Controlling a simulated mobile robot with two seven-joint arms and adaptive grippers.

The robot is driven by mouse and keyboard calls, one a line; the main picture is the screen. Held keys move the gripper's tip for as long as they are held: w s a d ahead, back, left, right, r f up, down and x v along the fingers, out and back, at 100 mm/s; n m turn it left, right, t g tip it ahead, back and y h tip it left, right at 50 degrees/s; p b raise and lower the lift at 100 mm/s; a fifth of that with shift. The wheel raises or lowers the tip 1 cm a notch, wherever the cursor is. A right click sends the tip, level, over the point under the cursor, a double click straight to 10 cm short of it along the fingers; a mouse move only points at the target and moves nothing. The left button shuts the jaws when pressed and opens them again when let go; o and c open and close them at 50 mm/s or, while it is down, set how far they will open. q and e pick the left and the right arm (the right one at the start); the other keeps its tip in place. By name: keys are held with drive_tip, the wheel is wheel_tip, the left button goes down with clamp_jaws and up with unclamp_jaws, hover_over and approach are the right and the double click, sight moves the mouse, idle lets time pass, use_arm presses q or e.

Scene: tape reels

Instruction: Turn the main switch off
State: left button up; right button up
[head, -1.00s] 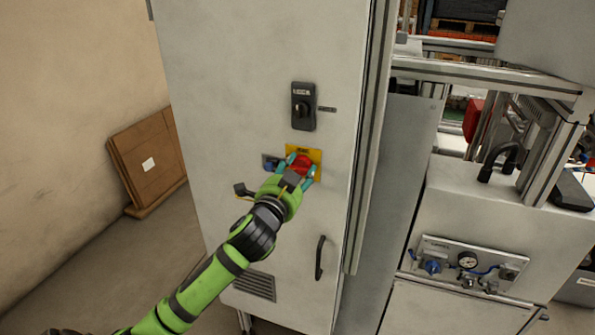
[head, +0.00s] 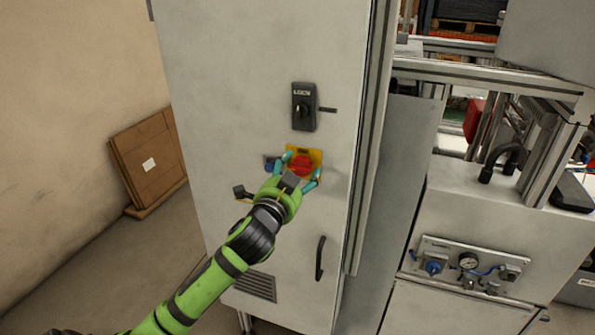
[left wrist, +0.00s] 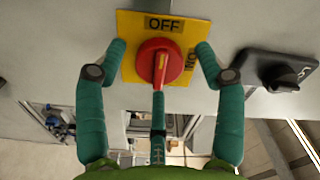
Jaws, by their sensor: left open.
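The main switch is a red rotary knob (head: 301,166) on a yellow plate (head: 310,151) on the grey cabinet door. In the left wrist view the red knob (left wrist: 160,62) shows an upright yellow mark on its grip, which looks in line with the OFF label (left wrist: 164,24) above. The ON label (left wrist: 192,64) is at the right. My left gripper (head: 302,165) is open in front of the switch. My right gripper is not in view.
A black door handle (head: 320,258) is lower right.

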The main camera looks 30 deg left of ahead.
use_arm(q)
drive_tip(key=v, duration=0.7)
drive_tip(key=shift+a, duration=0.1)
